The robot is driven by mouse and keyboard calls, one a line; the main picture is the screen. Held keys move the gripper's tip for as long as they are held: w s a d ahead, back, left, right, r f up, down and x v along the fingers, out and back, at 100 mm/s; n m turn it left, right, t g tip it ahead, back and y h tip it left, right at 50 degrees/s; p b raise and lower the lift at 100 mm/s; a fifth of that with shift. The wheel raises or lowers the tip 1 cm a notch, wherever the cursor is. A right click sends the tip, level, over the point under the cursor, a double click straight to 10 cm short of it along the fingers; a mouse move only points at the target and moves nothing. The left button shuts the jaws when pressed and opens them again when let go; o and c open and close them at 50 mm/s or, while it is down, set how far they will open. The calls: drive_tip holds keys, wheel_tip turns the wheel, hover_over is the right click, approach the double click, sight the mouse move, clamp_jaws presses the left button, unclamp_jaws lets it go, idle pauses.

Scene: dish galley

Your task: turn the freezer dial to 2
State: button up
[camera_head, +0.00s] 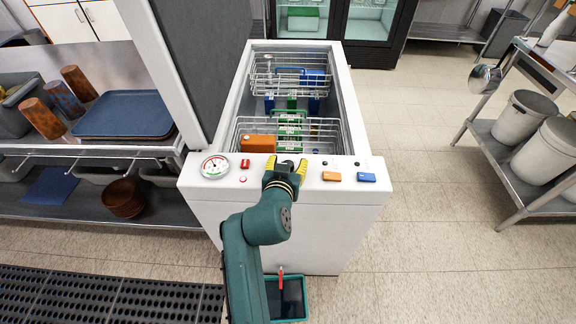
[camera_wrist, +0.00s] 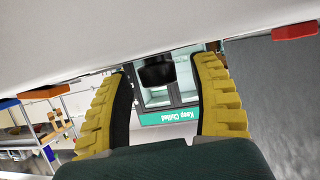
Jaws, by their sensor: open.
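The white chest freezer (camera_head: 215,190) stands with its lid raised, and a row of controls runs along its front top edge. My gripper (camera_head: 286,164) is open over the middle of this edge, its yellow fingers pointing away from the head camera. In the wrist view my gripper (camera_wrist: 167,66) has a black knob (camera_wrist: 157,71) between its spread fingers, with gaps on both sides. This looks like the freezer dial. In the head view my gripper mostly hides the dial, and its number marks cannot be read in either view.
Wire baskets (camera_head: 290,72) sit inside. A teal tray (camera_head: 302,311) lies on the floor.

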clamp_jaws()
idle(0.3)
drive_tip(key=shift+r+y+p, duration=0.15)
drive_tip(key=shift+y+p, duration=0.15)
drive_tip(key=shift+p, duration=0.4)
